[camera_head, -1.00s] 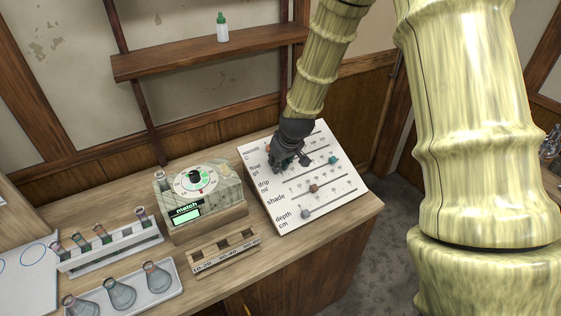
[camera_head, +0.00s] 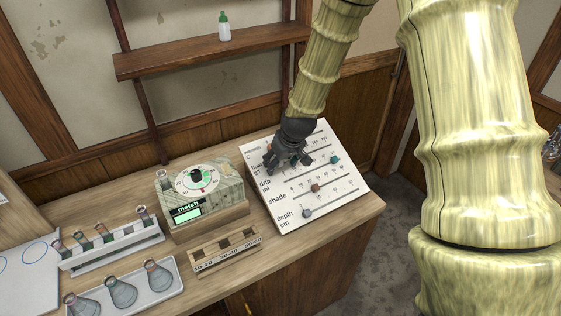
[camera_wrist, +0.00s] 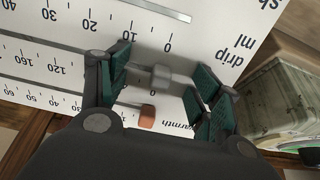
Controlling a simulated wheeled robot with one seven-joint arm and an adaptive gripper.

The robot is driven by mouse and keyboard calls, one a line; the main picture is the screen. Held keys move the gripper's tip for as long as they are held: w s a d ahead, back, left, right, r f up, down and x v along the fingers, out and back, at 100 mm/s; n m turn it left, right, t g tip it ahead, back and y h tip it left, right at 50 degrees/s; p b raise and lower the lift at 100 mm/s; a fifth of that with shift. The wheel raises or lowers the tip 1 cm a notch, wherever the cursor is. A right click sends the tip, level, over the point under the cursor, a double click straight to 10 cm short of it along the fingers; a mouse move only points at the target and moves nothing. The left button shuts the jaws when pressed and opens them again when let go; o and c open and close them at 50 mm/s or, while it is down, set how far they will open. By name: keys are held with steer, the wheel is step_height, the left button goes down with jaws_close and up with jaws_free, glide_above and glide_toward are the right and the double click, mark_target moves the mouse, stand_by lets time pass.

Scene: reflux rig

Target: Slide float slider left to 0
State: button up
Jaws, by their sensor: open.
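The white slider panel (camera_head: 345,190) lies tilted on the bench, with labelled rows and slots. My gripper (camera_head: 288,165) is over its upper left part, fingers spread. In the wrist view my gripper (camera_wrist: 162,85) is open, with a grey slider knob (camera_wrist: 160,76) between the fingers and a gap on both sides. This knob is in the row between the drip row and the warmth row, near the low end of its slot. An orange-brown knob (camera_wrist: 147,116) is in the warmth row.
Other panel knobs are teal (camera_head: 335,160), brown (camera_head: 315,188) and grey (camera_head: 306,213). A meter with a dial (camera_head: 197,182) stands left of the panel.

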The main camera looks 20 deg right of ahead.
steer(key=p+v, duration=0.4)
steer(key=v, duration=0.3)
steer(key=shift+p, duration=0.35)
